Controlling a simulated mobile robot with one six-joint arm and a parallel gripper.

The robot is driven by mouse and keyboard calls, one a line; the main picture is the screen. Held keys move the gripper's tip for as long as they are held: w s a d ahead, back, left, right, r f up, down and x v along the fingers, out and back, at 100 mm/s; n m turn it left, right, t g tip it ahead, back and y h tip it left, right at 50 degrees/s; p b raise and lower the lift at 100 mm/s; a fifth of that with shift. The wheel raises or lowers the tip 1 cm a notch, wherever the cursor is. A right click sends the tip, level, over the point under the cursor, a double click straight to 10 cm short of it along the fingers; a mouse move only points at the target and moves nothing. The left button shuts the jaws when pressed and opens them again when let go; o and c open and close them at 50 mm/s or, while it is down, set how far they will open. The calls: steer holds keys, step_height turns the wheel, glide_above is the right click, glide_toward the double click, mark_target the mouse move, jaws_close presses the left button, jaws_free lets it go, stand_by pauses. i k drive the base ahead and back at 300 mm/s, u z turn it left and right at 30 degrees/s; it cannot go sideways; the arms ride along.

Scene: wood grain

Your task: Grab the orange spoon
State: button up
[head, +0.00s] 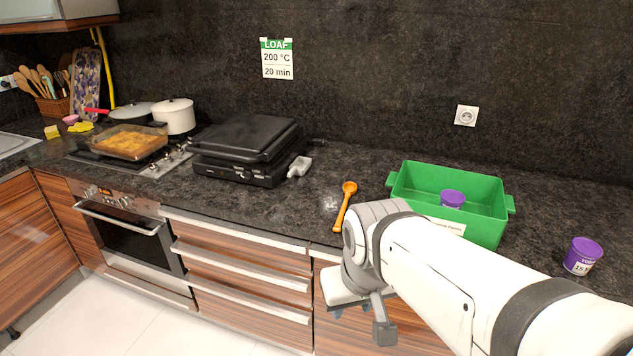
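The orange spoon (345,207) lies flat on the dark countertop, left of the green bin. Its bowl points away toward the wall and its handle comes toward the counter's front edge. My white arm reaches in from the lower right. My gripper (360,322) hangs in front of the drawers, below the counter edge and apart from the spoon. Its fingers are partly visible and seen at an angle, so I cannot tell how far apart they are.
A green bin (409,178) holds a purple-lidded tub (452,199). Another purple-lidded tub (583,256) stands to its right. A black grill (243,150) sits left of the spoon. A glass dish (128,142) and white pot (174,117) are farther left.

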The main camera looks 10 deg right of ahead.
mark_target(349, 189)
steer(key=z, duration=0.05)
steer(key=i, duration=0.9)
steer(key=u, duration=0.1)
